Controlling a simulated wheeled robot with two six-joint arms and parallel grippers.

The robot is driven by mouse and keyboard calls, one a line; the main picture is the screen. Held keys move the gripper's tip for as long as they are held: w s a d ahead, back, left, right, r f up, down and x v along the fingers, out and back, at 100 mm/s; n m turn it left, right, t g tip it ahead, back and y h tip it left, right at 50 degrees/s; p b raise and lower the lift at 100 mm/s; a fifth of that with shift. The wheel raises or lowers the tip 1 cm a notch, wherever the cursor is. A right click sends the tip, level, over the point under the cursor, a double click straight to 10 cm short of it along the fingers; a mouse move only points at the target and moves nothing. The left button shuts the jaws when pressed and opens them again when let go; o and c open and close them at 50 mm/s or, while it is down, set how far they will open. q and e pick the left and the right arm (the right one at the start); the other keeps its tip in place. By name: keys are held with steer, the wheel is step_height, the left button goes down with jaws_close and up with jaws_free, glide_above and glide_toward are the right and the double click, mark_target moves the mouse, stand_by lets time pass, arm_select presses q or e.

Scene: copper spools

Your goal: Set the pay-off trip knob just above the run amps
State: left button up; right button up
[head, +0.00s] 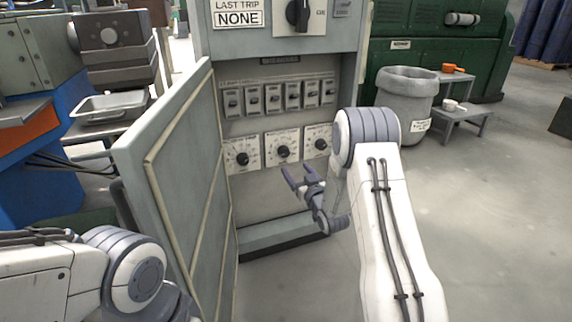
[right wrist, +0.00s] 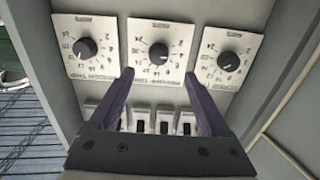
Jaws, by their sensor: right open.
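An open grey cabinet holds a row of three white dial plates with black knobs: left knob (head: 242,159), middle knob (head: 283,152) and right knob (head: 320,144). Their labels are too small to read, so I cannot tell which is the pay-off trip knob or find the run amps. My right gripper (head: 296,172) is open and empty, just in front of and below the middle dial. The right wrist view is turned over; there the fingers (right wrist: 158,76) straddle the line to the middle knob (right wrist: 158,54), apparently short of it. My left gripper is out of view.
Several breaker switches (head: 275,97) sit above the dials, under a rotary switch (head: 298,13) and a "LAST TRIP NONE" sign (head: 238,13). The open cabinet door (head: 185,180) stands at the left. A grey bin (head: 405,100) stands at the right.

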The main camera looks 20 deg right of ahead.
mark_target(285, 154)
steer(key=w+b, duration=0.4)
steer(key=w, duration=0.5)
steer(key=shift+f, duration=0.1)
steer(key=shift+w+a+b, duration=0.1)
steer(key=shift+w+b, duration=0.25)
steer(key=shift+w, duration=0.35)
jaws_close()
steer(key=shift+r+m+p, duration=0.3)
steer(key=shift+m+p, duration=0.7)
steer(key=shift+p, duration=0.15)
steer(key=m+p, duration=0.5)
steer(key=m, duration=0.1)
steer(key=shift+m, duration=0.4)
steer(key=shift+f+m+p, duration=0.1)
steer(key=shift+m+p, duration=0.9)
steer(key=shift+m, duration=0.5)
